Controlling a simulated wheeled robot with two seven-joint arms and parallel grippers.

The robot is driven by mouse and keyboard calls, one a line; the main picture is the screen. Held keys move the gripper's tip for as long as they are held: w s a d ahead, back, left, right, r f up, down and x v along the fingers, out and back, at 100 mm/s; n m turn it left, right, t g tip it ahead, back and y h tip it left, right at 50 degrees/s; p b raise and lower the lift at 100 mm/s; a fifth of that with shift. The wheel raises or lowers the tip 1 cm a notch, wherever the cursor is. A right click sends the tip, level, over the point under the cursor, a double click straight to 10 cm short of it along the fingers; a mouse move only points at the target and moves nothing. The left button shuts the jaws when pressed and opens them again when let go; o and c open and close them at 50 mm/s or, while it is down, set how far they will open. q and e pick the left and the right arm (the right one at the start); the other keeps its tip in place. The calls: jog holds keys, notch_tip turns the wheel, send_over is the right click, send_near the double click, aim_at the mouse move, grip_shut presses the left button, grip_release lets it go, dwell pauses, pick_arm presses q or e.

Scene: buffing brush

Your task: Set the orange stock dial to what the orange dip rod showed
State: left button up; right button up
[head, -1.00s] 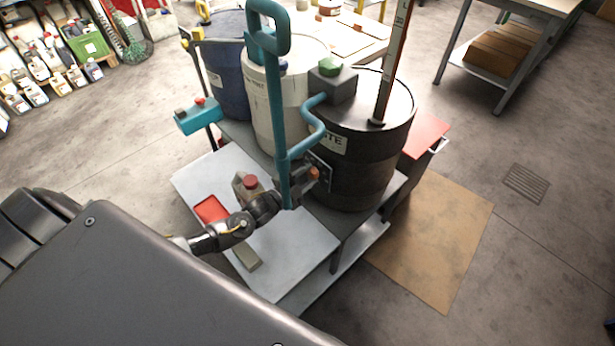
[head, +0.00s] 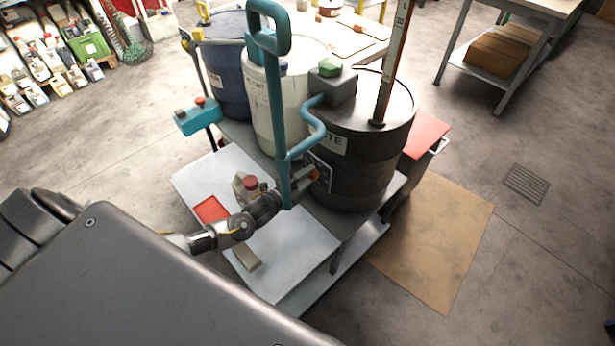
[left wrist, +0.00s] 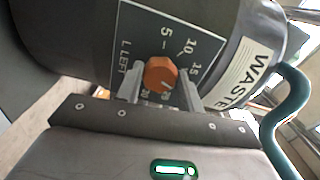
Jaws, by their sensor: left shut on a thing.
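The orange stock dial (left wrist: 161,73) is an orange knob on a dark plate (left wrist: 128,35) fixed to the black waste drum (head: 362,155). The plate carries "L LEFT" and the numbers 5, 10, 15 and 20 around the knob. My left gripper (left wrist: 160,85) is shut on the knob, one finger on each side; in the head view it (head: 305,180) is at the drum's front. The fingers and wrist hide part of the scale, and I cannot read the knob's exact setting. The dip rod (head: 393,60) stands upright in the drum's top, its marks too small to read. My right gripper is not in view.
A teal post with a handle (head: 273,90) rises close beside my left gripper. A white drum (head: 265,105) and a blue drum (head: 222,65) stand behind. The grey bench (head: 290,255) holds a red tray (head: 211,209) and a small block (head: 247,257).

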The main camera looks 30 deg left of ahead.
pick_arm(q)
jog(key=o, duration=1)
jog(key=b+v, duration=0.1)
jog(key=v, duration=1)
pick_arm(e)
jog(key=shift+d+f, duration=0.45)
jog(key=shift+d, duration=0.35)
pick_arm(q)
jog(key=shift+w, duration=0.1)
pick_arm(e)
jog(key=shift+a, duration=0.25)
